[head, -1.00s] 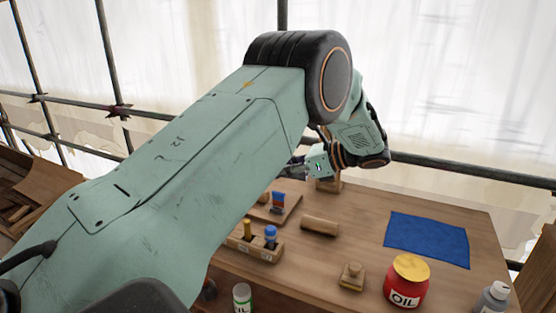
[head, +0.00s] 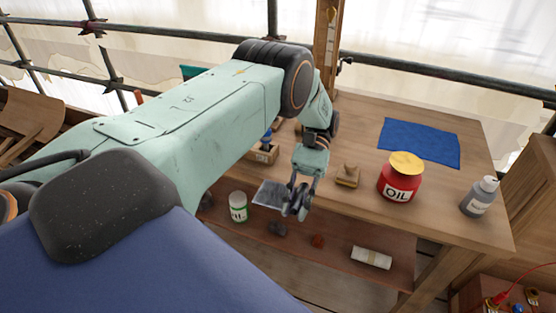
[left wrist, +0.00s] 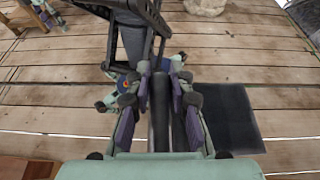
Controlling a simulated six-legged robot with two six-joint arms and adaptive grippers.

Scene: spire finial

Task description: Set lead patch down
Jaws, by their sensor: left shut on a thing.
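The lead patch (head: 269,194) is a thin grey sheet in the head view, in front of the bench's front edge. My left gripper (head: 297,207) is shut on it, and the sheet sticks out to the left of the fingers. In the left wrist view, a dark flat rectangle (left wrist: 230,118), which looks like the patch, shows to the right of the left gripper (left wrist: 160,95). The fingers hide its gripped edge. My right gripper is in neither view.
The wooden bench (head: 345,115) holds a blue cloth (head: 420,142), a red oil can (head: 400,178), a grey bottle (head: 479,197) and a wooden block with a knob (head: 347,176). A lower shelf (head: 340,240) carries a green-labelled jar (head: 238,207) and a white roll (head: 371,258).

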